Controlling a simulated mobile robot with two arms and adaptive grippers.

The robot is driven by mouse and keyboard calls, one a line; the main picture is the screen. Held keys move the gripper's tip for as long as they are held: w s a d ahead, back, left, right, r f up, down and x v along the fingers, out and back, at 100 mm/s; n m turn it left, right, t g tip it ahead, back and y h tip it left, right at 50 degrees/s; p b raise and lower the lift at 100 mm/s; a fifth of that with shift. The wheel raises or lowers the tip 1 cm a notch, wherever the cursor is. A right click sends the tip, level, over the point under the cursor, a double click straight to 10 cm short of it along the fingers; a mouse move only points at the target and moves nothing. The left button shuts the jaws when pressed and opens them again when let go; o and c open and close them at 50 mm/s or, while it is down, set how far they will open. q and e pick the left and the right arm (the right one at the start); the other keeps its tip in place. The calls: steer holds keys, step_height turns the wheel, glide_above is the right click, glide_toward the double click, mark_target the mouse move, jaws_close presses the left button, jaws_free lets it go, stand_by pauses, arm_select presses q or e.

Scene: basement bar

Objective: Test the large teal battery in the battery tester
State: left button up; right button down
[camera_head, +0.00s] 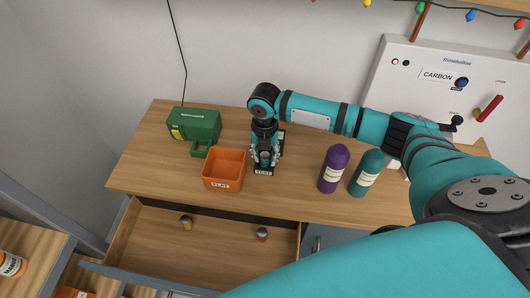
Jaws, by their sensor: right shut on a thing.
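My right gripper (265,155) points down at the back middle of the wooden counter. It is shut on a small teal thing, which looks like the large teal battery (265,158), mostly hidden by the fingers. Directly below and behind the gripper is a dark device with a white label at its front, which looks like the battery tester (263,172). The gripper and arm cover most of it. I cannot tell whether the battery touches it. My left gripper is not in view.
An orange bin (223,184) labelled FLAT stands just left of the gripper, with a green case (194,124) behind it. Purple (333,169) and teal (367,172) bottles stand right. The open drawer (205,262) holds a yellow battery (186,223) and a red one (262,235).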

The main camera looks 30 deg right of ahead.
stand_by(0.4)
steer(key=c, duration=0.9)
jaws_free()
step_height(320, 180, up, 12)
steer(key=shift+r, duration=0.1)
